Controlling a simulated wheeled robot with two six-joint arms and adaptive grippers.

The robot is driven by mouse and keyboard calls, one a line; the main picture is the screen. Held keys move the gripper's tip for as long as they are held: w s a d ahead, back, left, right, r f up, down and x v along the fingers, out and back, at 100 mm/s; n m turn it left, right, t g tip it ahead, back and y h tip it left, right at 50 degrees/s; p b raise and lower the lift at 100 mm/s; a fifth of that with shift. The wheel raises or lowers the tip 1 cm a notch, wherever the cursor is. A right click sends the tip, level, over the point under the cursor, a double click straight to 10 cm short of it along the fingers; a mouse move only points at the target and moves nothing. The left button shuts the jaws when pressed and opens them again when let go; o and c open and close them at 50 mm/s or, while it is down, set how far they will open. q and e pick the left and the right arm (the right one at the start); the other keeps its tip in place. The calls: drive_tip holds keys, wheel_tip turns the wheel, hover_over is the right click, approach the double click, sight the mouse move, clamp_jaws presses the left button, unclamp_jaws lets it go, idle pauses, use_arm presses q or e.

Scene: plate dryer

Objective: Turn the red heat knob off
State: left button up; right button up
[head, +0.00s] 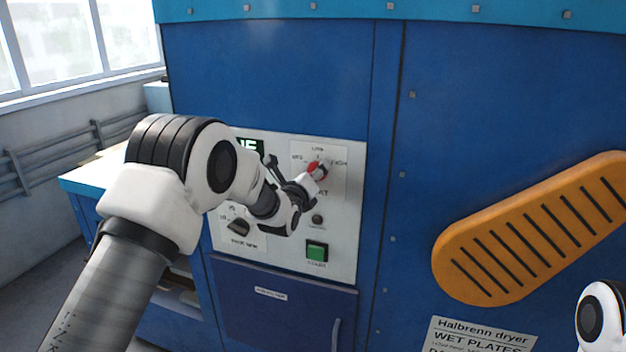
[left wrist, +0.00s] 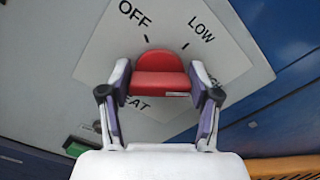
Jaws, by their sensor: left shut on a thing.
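The red heat knob (head: 318,171) sits on the white control panel (head: 345,225) of the blue dryer. In the left wrist view the knob (left wrist: 163,72) has a raised bar across it, with OFF and LOW printed beyond it. HIGH and HEAT are partly hidden behind my fingers. My left gripper (left wrist: 162,80) is shut on the knob, one finger on each side. In the head view my left gripper (head: 312,178) covers part of the knob. I cannot tell exactly which mark the knob points to. My right gripper is out of view.
Below the knob are a small dark button (head: 317,219) and a green square button (head: 317,250). A black knob (head: 238,226) is at lower left on the panel. An orange slotted guard (head: 535,230) projects at right. A blue door (head: 285,315) is below the panel.

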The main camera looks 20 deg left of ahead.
use_arm(q)
drive_tip(key=n+b, duration=0.5)
drive_tip(key=shift+f+b, duration=0.35)
drive_tip(key=shift+f, duration=0.05)
drive_tip(key=n+b, duration=0.2)
drive_tip(key=n, duration=0.1)
drive_tip(key=shift+f+n+b, duration=0.1)
drive_tip(key=shift+n+b, duration=0.3)
drive_tip(key=n+b, duration=0.2)
drive_tip(key=n, duration=0.1)
drive_tip(key=shift+n, duration=0.3)
drive_tip(key=n+b, duration=0.2)
drive_tip(key=n, duration=0.2)
drive_tip(key=shift+n, duration=0.3)
drive_tip(key=n+b, duration=0.2)
drive_tip(key=n, duration=0.3)
drive_tip(key=o, duration=1.2)
drive_tip(key=shift+d, duration=0.1)
drive_tip(key=shift+c, duration=0.2)
drive_tip(key=shift+s, duration=0.1)
